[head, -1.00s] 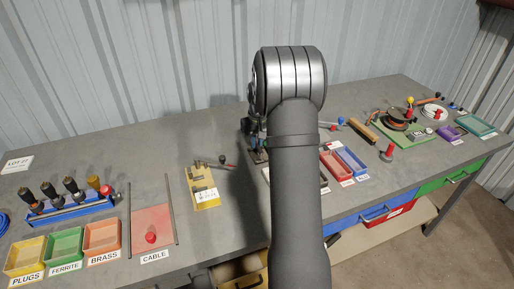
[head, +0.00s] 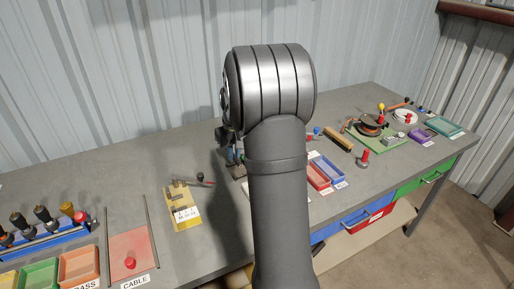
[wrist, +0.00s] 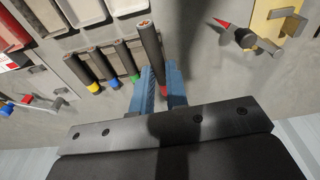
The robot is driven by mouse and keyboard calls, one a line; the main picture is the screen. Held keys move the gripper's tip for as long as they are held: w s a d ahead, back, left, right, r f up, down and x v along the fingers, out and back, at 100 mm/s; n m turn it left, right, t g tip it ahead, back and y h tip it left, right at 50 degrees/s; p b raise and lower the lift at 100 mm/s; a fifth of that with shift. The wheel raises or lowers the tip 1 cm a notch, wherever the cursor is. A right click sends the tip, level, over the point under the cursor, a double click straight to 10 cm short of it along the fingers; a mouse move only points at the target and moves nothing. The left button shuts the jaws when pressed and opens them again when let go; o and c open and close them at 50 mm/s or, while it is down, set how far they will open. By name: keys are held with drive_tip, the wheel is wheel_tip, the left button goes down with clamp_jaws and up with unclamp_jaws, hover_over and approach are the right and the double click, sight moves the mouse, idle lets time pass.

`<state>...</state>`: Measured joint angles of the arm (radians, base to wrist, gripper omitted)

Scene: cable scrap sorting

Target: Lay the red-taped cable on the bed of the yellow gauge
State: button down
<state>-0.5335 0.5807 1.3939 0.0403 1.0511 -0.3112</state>
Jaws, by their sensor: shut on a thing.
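In the wrist view my gripper (wrist: 161,84), with blue fingers, is shut on the red-taped cable (wrist: 150,48). The red tape shows between the fingers, and the dark cable extends beyond them. The cable looks nearer the camera than the other cables, over the right end of their rack. The yellow gauge (head: 182,224) stands left of my arm in the head view. Its yellow plate (wrist: 266,22) with grey metal blocks shows at the upper right in the wrist view. In the head view my arm mostly hides the gripper, and the held cable cannot be made out.
Cables with blue, green and yellow tape lie in a rack (wrist: 107,51) left of the held cable. A red-tipped lever (wrist: 240,36) sticks out beside the gauge. The salmon CABLE tray (head: 130,244) lies left of the gauge. Bare bench separates the rack and gauge.

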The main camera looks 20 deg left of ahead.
drive_tip(key=s+a+f, duration=0.1)
drive_tip(key=s+a, duration=0.3)
drive_tip(key=s, duration=0.1)
drive_tip(key=s+a+f, duration=0.2)
drive_tip(key=s+a, duration=0.3)
drive_tip(key=s+a+f, duration=0.2)
drive_tip(key=s+a, duration=0.2)
drive_tip(key=a, duration=0.1)
drive_tip(key=shift+s, duration=0.4)
drive_tip(key=shift+s+a+f, duration=0.1)
drive_tip(key=shift+s+f, duration=0.15)
drive_tip(key=shift+s, duration=0.2)
drive_tip(key=shift+f, duration=1.15)
drive_tip(key=shift+f, duration=0.25)
drive_tip(key=shift+f, duration=0.35)
drive_tip(key=c, duration=1.3)
unclamp_jaws()
drive_tip(key=shift+c, duration=0.2)
